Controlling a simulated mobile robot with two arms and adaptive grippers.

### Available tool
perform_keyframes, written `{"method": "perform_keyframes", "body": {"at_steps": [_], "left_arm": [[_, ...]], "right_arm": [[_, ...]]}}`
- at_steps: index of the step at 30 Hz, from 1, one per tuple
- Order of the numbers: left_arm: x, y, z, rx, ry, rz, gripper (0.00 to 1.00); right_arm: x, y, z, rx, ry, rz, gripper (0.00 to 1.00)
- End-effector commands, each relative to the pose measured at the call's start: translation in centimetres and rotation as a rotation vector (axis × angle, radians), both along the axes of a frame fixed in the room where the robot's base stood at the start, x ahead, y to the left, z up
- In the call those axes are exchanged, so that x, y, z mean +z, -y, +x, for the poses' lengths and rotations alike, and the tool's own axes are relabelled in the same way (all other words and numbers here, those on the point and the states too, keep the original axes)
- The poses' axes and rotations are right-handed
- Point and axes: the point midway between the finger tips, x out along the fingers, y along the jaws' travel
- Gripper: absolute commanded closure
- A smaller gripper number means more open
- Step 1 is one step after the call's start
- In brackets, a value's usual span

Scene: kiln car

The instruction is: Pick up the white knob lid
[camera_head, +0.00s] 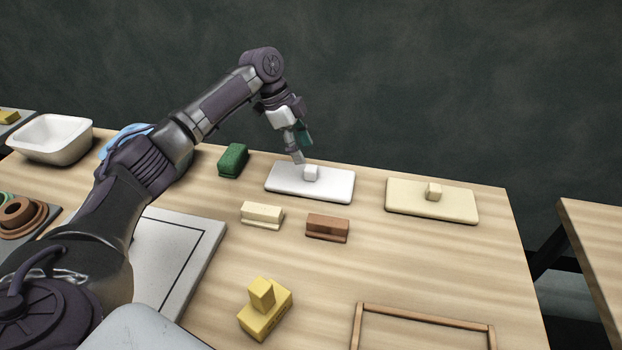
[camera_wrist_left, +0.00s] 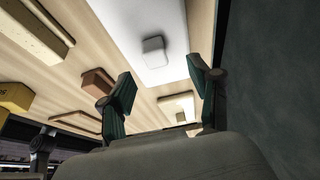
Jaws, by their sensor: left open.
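The white knob lid (camera_head: 285,181) is a flat white slab with a small block knob (camera_head: 311,172) on top, lying on the wooden table near its back edge. My left gripper (camera_head: 298,158) is above the lid, just left of the knob in the head view. In the left wrist view the lid (camera_wrist_left: 165,68) and its knob (camera_wrist_left: 153,51) lie beyond the fingers of my left gripper (camera_wrist_left: 165,88). The fingers are apart with nothing between them. A cream lid of like shape (camera_head: 408,200) lies to the right. My right gripper is not in view.
A green block (camera_head: 233,160), a cream block (camera_head: 262,214) and a brown block (camera_head: 327,228) lie near the white lid. A yellow knobbed block (camera_head: 265,318) and a wooden frame (camera_head: 425,319) are nearer the front. A white basin (camera_head: 52,139) stands at left. A dark wall (camera_head: 420,80) rises behind.

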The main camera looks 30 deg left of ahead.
Motion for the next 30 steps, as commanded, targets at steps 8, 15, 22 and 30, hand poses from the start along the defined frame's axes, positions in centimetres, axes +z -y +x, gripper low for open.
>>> {"method": "perform_keyframes", "body": {"at_steps": [8, 15, 22, 30], "left_arm": [[-2.1, 0.9, -0.1, -0.001, -0.002, 0.001, 0.38], [-5.3, 2.3, -0.2, 0.0, -0.001, 0.001, 0.38], [-6.0, 2.5, -0.1, 0.001, 0.002, 0.0, 0.38], [-6.0, 2.5, -0.1, 0.001, 0.002, 0.0, 0.66]], "right_arm": [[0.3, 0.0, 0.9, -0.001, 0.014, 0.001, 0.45], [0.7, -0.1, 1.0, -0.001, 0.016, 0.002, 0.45], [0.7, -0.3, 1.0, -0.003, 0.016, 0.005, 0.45], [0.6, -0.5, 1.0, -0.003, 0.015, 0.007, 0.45]]}}
